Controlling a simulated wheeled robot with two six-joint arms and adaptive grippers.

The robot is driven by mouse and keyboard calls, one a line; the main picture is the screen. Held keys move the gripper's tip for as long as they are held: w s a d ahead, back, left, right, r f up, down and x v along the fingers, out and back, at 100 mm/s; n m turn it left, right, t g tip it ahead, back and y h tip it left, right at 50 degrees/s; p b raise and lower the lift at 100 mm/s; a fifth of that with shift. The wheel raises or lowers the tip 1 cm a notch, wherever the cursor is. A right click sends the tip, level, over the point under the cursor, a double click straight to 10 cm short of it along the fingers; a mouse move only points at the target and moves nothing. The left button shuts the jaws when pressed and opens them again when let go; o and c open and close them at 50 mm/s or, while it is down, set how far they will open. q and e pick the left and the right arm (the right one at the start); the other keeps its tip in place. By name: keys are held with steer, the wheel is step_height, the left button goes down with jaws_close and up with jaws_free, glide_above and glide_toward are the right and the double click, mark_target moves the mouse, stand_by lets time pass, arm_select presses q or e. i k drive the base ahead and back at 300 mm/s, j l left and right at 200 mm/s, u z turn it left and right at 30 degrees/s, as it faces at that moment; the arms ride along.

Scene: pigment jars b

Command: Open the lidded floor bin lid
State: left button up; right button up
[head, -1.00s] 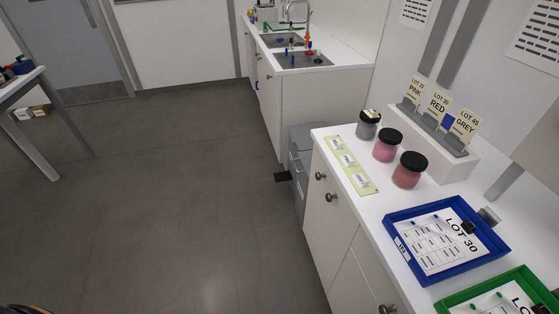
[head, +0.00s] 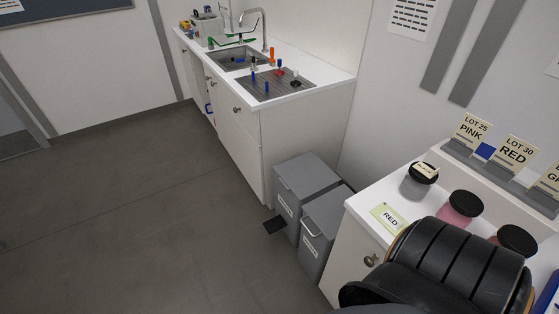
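Two grey floor bins stand in the gap between the sink counter and the jar counter. The rear bin (head: 290,206) has a flat grey lid (head: 306,174), which is shut, a label on its front and a black pedal (head: 274,225) at its foot. The nearer bin (head: 311,258) has a grey top, a label and a pale handle on its front; its top looks shut. A dark, bulky part of my own arm fills the lower right of the head view. No gripper fingers show in it.
The sink counter (head: 341,82) is behind the bins. The jar counter (head: 354,206) with several jars, including a grey jar (head: 418,183) and a pink jar (head: 461,207), is to their right. The grey floor (head: 140,220) to the left is clear.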

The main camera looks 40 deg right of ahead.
mark_target(327, 212)
steer(key=i+z, duration=0.35)
steer(key=i+j+z, duration=0.2)
steer(key=i+z, duration=0.15)
steer(key=i+j+z, duration=0.55)
steer(key=z, duration=0.25)
steer(key=i+j+z, duration=0.2)
steer(key=z, duration=0.25)
steer(key=i+j+z, duration=0.1)
steer(key=j+z, duration=1.25)
steer(key=i+l, duration=0.05)
steer(key=l, duration=0.05)
